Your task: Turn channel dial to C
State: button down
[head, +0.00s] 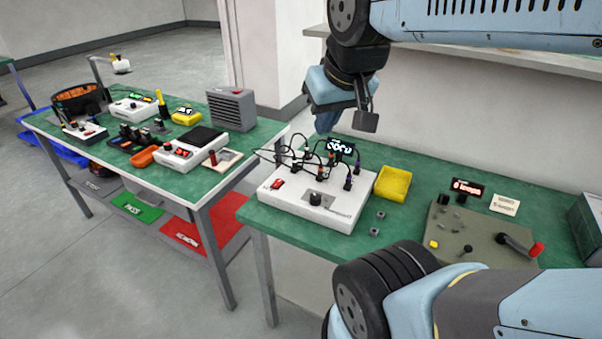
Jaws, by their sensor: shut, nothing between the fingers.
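A white box (335,213) with a dark round dial (315,198) on its sloping front stands near the left end of the right green bench. The dial's letters are too small to read, so I cannot tell its setting. A red switch (277,184) sits left of the dial. Several black cables plug into the top around a small lit display (341,147). My gripper (362,119) is shut and empty, above and behind the box, apart from it and from the dial.
A grey panel (470,233) with a red-handled lever lies further right. A shelf (470,50) runs along the wall above. Another cluttered bench (110,163) stands left, across a gap.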

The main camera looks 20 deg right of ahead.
aim_at(315, 199)
jog(key=z, duration=0.8)
jog(key=k, duration=1.55)
jog(key=u, duration=0.4)
jog(key=i, duration=1.05)
jog(key=z, duration=0.1)
